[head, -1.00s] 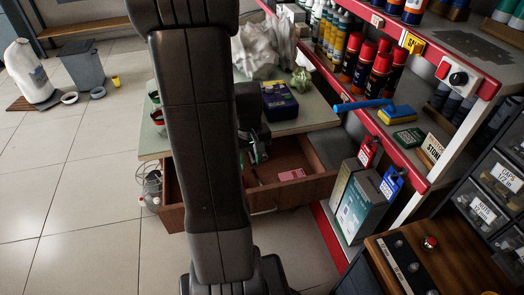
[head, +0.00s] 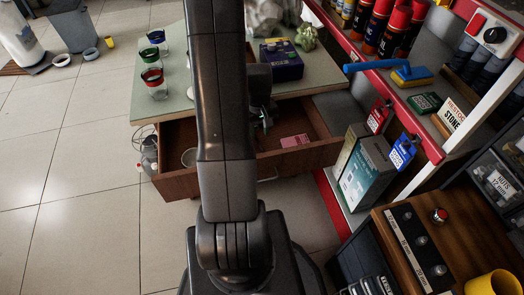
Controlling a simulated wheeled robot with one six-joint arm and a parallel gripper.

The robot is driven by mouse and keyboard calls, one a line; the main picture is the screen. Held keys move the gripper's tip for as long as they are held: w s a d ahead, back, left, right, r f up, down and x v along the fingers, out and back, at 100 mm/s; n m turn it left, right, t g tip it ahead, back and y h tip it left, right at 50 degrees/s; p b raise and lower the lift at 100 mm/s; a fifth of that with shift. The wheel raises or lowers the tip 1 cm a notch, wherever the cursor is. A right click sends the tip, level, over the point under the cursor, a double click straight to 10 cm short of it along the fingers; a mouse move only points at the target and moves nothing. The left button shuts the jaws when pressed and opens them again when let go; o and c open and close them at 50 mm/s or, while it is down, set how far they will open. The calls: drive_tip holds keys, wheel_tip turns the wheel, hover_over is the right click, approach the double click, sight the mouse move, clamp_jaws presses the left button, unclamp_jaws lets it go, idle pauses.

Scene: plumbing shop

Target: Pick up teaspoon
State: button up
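I cannot make out a teaspoon in this view. An open wooden drawer (head: 222,181) sticks out below a green-topped table (head: 172,100). My gripper (head: 264,122) is over the back middle of the drawer, mostly hidden by my arm. I cannot see whether its fingers are apart or hold anything.
Several coloured-rim glasses (head: 152,76) stand on the table's left, a dark blue box (head: 281,60) at its right. A red-edged shelf (head: 410,125) with a blue-handled brush (head: 400,73) borders the right.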

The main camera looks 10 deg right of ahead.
sight(259, 143)
drive_tip(key=shift+a+f+b, duration=0.1)
drive_tip(key=shift+f+b, duration=0.25)
drive_tip(key=shift+f, duration=1.9)
drive_tip(key=shift+f, duration=0.15)
clamp_jaws()
